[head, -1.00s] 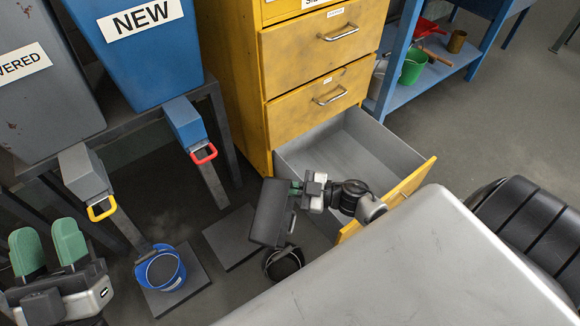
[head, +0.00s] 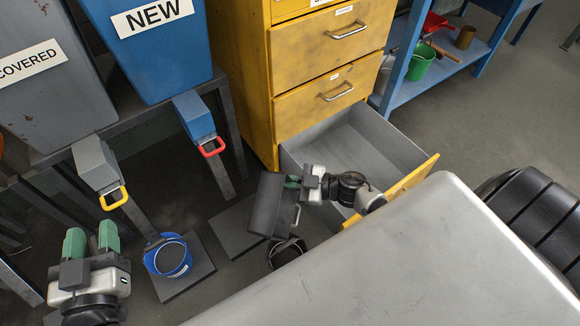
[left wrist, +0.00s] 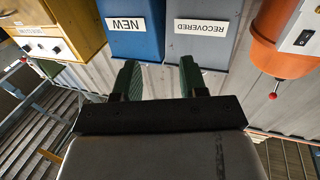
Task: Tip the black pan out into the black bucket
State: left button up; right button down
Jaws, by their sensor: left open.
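The black pan (head: 268,207) hangs steeply tilted, nearly on edge, in the head view. My right gripper (head: 292,183) holds it near its upper right edge, with a green finger pad showing there. The black bucket (head: 279,257) stands on the floor just below and right of the pan's lower end and is partly hidden by the grey surface in front. The pan's contents cannot be seen. My left gripper (head: 92,242) is open and empty at the left, away from both; its green fingers also show apart in the left wrist view (left wrist: 160,82).
A blue bucket (head: 167,261) with dark contents stands on a plate under the grey chute (head: 97,165). An open drawer (head: 360,145) of the yellow cabinet lies behind my right arm. A large grey surface (head: 420,265) fills the front right.

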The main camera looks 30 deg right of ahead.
jog(key=w+a+p, duration=0.1)
jog(key=p, duration=0.1)
jog(key=shift+f+g+h+p, duration=0.15)
jog(key=shift+g+h+p, duration=0.25)
pick_arm(q)
jog(key=s+a+f+g+y+p, duration=0.2)
jog(key=s+a+f+g, duration=0.1)
jog(key=s+f+g, duration=0.3)
jog(key=s+a+f+g+y+p, duration=0.1)
jog(key=s+a+f+g+y, duration=0.2)
jog(key=s+g, duration=0.45)
pick_arm(e)
jog(key=shift+w+a+f+g+h, duration=0.25)
jog(key=shift+w+a+g+h, duration=0.2)
jog(key=shift+w+h, duration=0.1)
jog(key=shift+w+a+r+p, duration=0.1)
jog(key=shift+w+a+p, duration=0.1)
jog(key=shift+p, duration=0.5)
pick_arm(q)
notch_tip(320, 180, down, 13)
jog(key=w+g+h+p, duration=0.1)
jog(key=w+p, duration=0.1)
jog(key=p, duration=0.1)
jog(key=shift+d+n+p, duration=0.3)
jog(key=shift+d+n, duration=0.05)
jog(key=shift+n, duration=0.05)
pick_arm(e)
jog(key=shift+w+a+f+g+h, duration=0.7)
jog(key=shift+f+g+h, duration=0.1)
jog(key=shift+g+h, duration=0.05)
